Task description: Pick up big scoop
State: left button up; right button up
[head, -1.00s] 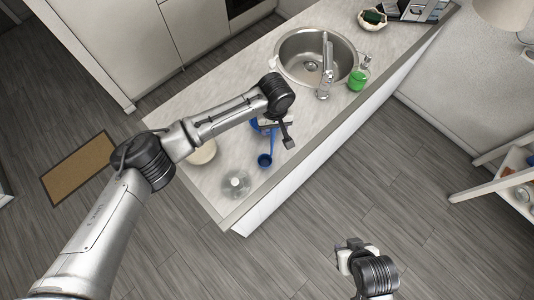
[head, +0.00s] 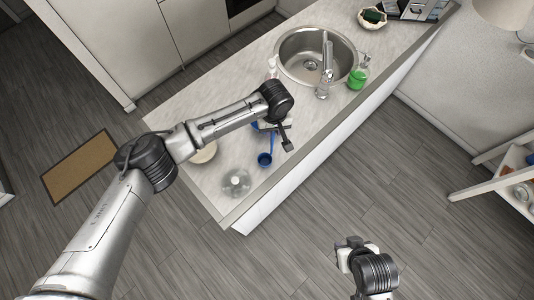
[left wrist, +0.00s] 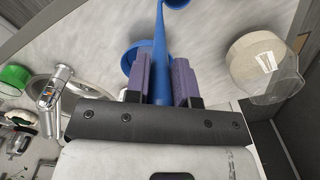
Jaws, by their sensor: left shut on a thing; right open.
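A blue scoop handle (left wrist: 160,55) runs between the purple fingers of my left gripper (left wrist: 160,82), which is shut on it in the left wrist view. The handle leads up to a small blue cup at the top edge. A wider blue bowl (left wrist: 131,60) shows behind the left finger; I cannot tell whether it joins this handle. In the head view a small blue cup (head: 265,159) is over the counter, just below my left gripper (head: 275,130), and more blue is partly hidden by it. My right gripper (head: 352,254) is open and empty, away from the counter.
The counter (head: 300,118) carries a cream bowl (head: 204,153) and a clear glass container (head: 236,183) near its near end. The sink (head: 305,58) with its faucet (head: 325,75) and a green soap bottle (head: 357,78) lie farther along. A white shelf (head: 495,178) stands at the right.

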pick_arm(q)
grip_shut()
jog(key=shift+r, duration=0.1)
notch_tip(320, 180, up, 4)
jog(key=shift+d+b, duration=0.1)
jog(key=shift+b, duration=0.7)
jog(key=s+d+r+b, duration=0.1)
jog(key=s+d+r, duration=0.1)
jog(key=d, duration=0.3)
jog(key=s+d+r+b, duration=0.1)
jog(key=s+d+r, duration=0.1)
jog(key=d+r, duration=0.3)
jog(key=shift+s+d+b, duration=0.25)
jog(key=shift+b, duration=0.05)
jog(key=shift+o, duration=1.5)
grip_release()
jog(key=shift+f, duration=0.1)
grip_shut()
